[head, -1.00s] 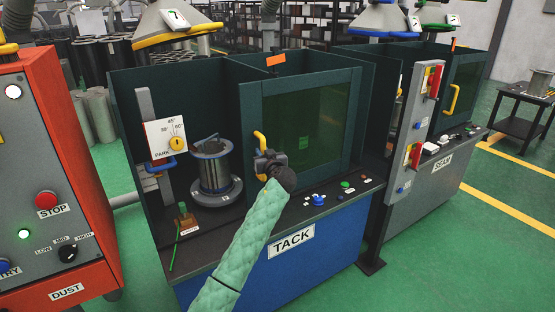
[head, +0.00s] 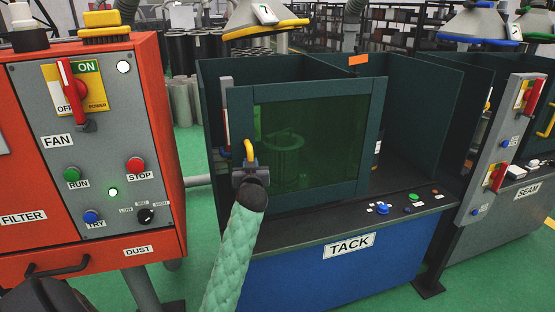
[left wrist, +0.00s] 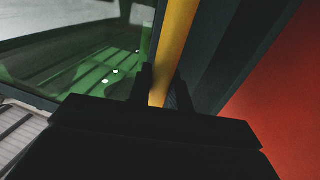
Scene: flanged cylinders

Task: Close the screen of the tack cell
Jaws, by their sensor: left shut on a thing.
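The tack cell's screen (head: 312,140) is a dark frame with a green see-through pane. It stands across the left and middle of the cell's front, and the right part of the front is open. My left gripper (head: 250,170) is shut on the screen's yellow handle (head: 249,150) at the frame's left edge. The left wrist view shows the handle (left wrist: 175,40) between the dark fingers (left wrist: 162,92). A flanged cylinder (head: 283,155) shows dimly behind the pane. My right gripper is not in view.
The red dust filter cabinet (head: 165,130) stands close to the left of the cell. The tack panel's buttons (head: 383,208) are on the front ledge at right. A grey post with red switches (head: 500,150) and the seam cell stand further right.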

